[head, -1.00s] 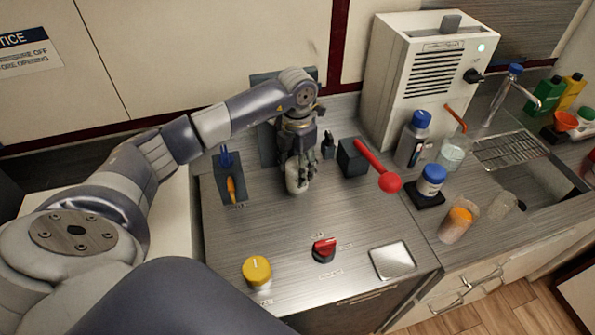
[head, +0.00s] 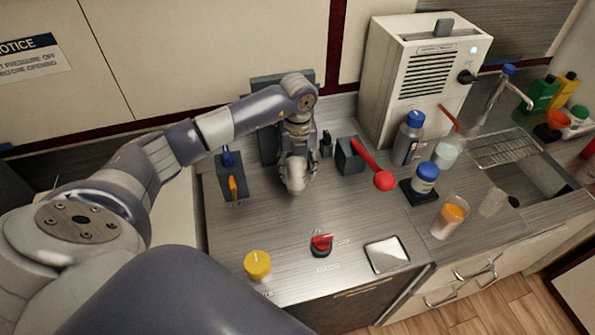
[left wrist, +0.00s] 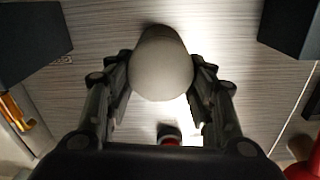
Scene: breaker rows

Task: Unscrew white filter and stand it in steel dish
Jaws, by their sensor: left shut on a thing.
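The white filter (head: 295,183) is a rounded white cylinder below my left gripper (head: 296,172) in the head view. In the left wrist view the filter (left wrist: 161,66) sits between both fingers of my left gripper (left wrist: 160,80), which are shut on it. Its far end toward the mount is hidden, so I cannot tell whether it is still attached. The steel dish (head: 387,254) is a shallow square tray at the front right of the counter, and it is empty. My right gripper is not in view.
A red-balled lever (head: 383,180) sticks out right of the filter. A red knob (head: 321,244) and a yellow knob (head: 257,264) stand at the front. Blue and orange levers (head: 232,187) are to the left. Bottles and a blue-lidded jar (head: 425,178) stand right.

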